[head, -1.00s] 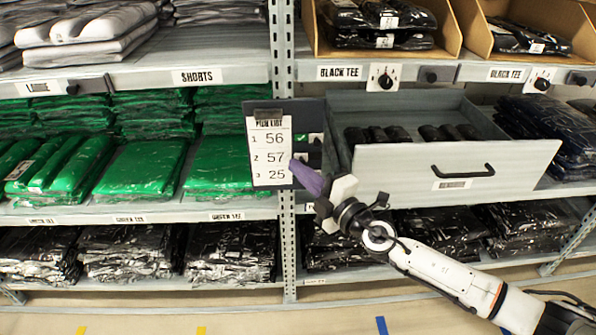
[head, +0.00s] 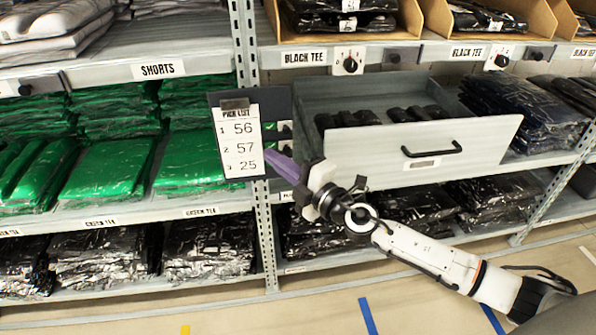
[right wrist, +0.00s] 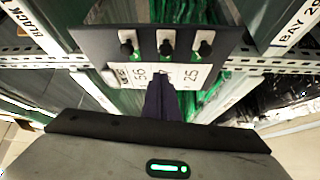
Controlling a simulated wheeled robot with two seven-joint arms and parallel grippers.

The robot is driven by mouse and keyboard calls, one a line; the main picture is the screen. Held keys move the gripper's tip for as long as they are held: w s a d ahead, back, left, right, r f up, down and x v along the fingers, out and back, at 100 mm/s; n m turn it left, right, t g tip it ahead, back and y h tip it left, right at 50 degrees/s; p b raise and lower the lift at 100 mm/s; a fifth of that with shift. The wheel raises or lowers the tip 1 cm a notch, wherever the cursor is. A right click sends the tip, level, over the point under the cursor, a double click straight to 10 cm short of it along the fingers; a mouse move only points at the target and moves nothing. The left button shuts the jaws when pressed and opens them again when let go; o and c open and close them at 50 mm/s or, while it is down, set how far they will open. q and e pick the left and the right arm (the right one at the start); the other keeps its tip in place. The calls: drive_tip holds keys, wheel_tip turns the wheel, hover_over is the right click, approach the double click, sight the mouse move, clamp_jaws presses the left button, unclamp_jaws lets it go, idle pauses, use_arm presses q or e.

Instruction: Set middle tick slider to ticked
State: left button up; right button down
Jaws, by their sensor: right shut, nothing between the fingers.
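The dark slider board (head: 278,105) hangs on the shelf post, with the white pick list (head: 240,145) showing 56, 57 and 25 on it. In the wrist view the fingertips (right wrist: 160,80) are over the list below the middle knob, hiding 57; contact cannot be told.
An open grey drawer (head: 470,140) with dark items juts out to the right of the board, above my right arm. Green bagged tees (head: 105,170) fill the shelf to the left. Black bagged garments (head: 210,245) lie below. The floor in front is clear.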

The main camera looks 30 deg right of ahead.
use_arm(q)
drive_tip(key=shift+w+f+b, duration=0.25)
drive_tip(key=shift+f+b, duration=0.05)
drive_tip(key=shift+b, duration=0.85)
use_arm(e)
drive_tip(key=a+v, duration=0.1)
drive_tip(key=v, duration=0.8)
drive_tip(key=shift+s, duration=0.55)
use_arm(q)
drive_tip(key=shift+s+f, duration=0.1)
use_arm(e)
drive_tip(key=shift+d, duration=0.1)
